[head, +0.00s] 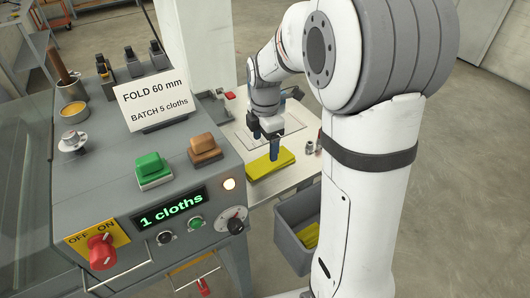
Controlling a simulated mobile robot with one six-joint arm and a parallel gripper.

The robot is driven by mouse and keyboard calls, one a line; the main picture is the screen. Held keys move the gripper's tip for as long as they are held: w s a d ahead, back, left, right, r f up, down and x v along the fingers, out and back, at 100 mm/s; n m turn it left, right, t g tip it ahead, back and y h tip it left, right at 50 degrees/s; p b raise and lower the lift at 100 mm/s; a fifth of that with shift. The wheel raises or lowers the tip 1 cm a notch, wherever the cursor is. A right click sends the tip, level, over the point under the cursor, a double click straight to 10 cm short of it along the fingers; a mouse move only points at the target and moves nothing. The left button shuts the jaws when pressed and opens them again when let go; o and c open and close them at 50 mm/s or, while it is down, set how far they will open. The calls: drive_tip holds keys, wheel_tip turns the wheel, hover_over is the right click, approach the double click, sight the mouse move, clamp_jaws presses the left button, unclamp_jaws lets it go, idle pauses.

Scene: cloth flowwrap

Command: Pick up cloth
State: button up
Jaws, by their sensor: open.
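A stack of yellow cloth (268,164) lies on the light table beyond the control console. My gripper (274,158) points down over the stack, with its blue fingertips at or just above the cloth. The sensed jaws are open; the small gap between them is hard to see from here. I cannot tell whether the fingertips touch the cloth. More yellow cloth (309,236) shows inside the grey bin below the table.
The grey console (130,215) stands at the left with knobs, green and brown buttons, a "FOLD 60 mm, BATCH 5 cloths" sign (155,97) and a "1 cloths" display (171,208). The grey bin (290,246) stands on the floor. Small metal parts (311,147) sit right of the stack.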

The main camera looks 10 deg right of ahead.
sight(261, 165)
drive_tip(key=shift+w+f+n, duration=0.25)
drive_tip(key=shift+n, duration=0.05)
drive_tip(key=shift+f, duration=0.4)
drive_tip(key=f, duration=0.4)
drive_tip(key=a+f, duration=0.1)
drive_tip(key=f, duration=0.2)
drive_tip(key=shift+p, duration=0.35)
drive_tip(key=shift+r, duration=0.1)
drive_tip(key=shift+c, duration=0.3)
drive_tip(key=c, duration=1)
